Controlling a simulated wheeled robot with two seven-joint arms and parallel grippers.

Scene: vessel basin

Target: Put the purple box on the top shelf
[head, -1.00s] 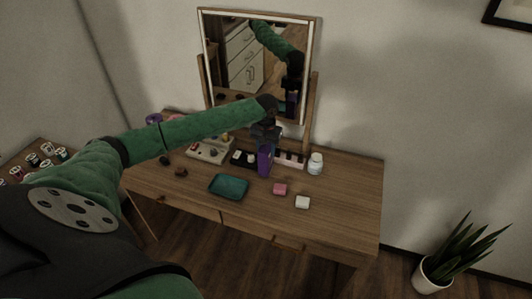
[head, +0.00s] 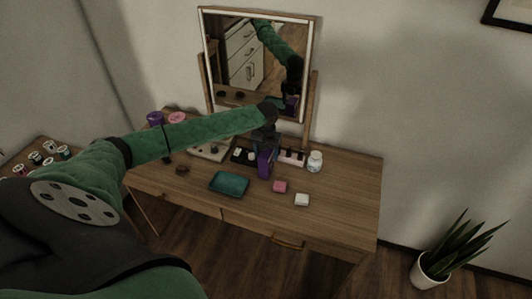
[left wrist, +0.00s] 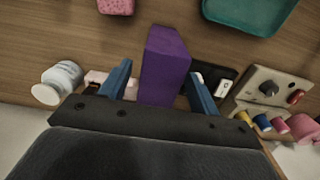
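The purple box (head: 264,164) is upright at the wooden dressing table, in front of the mirror. My left gripper (head: 265,142) is over it, reaching down from above. In the left wrist view the purple box (left wrist: 164,68) is between the two blue fingers of my left gripper (left wrist: 160,82). A gap shows between the box and the left-hand finger, so the gripper looks open around it. The right-hand finger is close to the box; I cannot tell if it touches. My right gripper is not in view. I cannot make out a top shelf.
The mirror (head: 255,60) stands behind. The table's right side (head: 345,195) is clear. A potted plant (head: 432,268) stands on the floor.

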